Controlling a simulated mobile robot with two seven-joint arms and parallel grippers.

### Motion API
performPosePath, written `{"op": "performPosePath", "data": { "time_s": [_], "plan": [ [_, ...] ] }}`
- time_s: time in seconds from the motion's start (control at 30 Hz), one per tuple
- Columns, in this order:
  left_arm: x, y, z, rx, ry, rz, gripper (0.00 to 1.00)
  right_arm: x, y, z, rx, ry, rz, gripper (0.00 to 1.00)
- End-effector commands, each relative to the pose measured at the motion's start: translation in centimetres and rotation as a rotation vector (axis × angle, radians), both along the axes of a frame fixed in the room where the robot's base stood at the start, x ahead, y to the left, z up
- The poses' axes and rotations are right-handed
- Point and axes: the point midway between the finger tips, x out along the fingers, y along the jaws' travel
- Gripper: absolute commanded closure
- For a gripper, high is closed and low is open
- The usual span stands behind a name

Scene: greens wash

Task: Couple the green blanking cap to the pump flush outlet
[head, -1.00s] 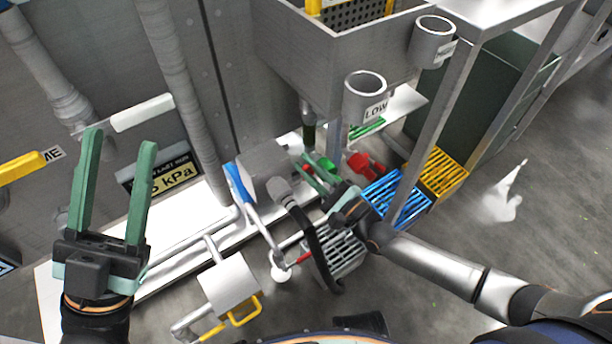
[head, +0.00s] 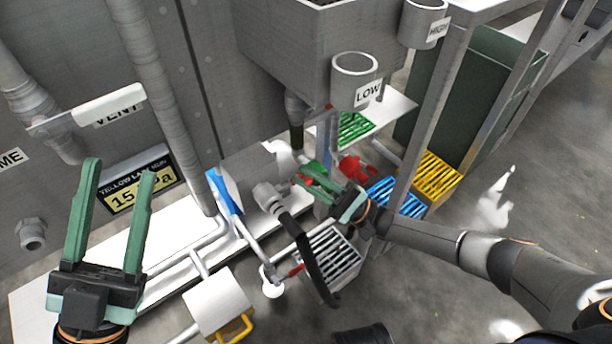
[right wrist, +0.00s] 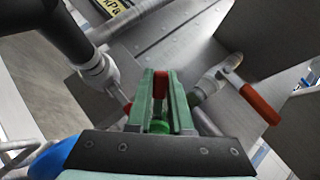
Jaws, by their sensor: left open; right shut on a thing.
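My right gripper (head: 308,182) is low by the pump (head: 250,168), a grey body with a blue end. A red part (right wrist: 160,85) lies in line with the fingers beyond the cap. A grey fitting (right wrist: 208,86) is just right of the fingers. I cannot tell which fitting is the flush outlet, or whether the cap touches one. My left gripper (head: 112,185) is open and empty, far left.
A black hose (head: 310,250) with a grey coupling (head: 268,195) runs close left of my right gripper. A red fitting (head: 356,169) is to its right. Blue (head: 398,198), yellow (head: 437,178) and grey (head: 334,256) slatted crates are near. The LOW cup (head: 354,80) hangs above.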

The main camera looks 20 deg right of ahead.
Motion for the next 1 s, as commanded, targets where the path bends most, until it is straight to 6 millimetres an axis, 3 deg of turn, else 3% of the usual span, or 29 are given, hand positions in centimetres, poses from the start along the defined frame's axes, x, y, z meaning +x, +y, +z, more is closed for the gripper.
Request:
{"op": "performPosePath", "data": {
  "time_s": [0.7,0.73,1.0],
  "plan": [
    [-0.04,0.01,-0.06,0.007,-0.002,-0.001,0.5,0.01,-0.16,-0.04,0.016,-0.034,0.033,1.0],
    [-0.04,0.01,-0.06,0.007,-0.002,-0.001,0.5,0.01,-0.16,-0.04,0.016,-0.034,0.033,0.78],
    [-0.05,-0.01,-0.07,0.007,0.0,-0.002,0.5,-0.02,-0.16,-0.07,0.015,-0.034,0.034,0.5]
  ]
}}
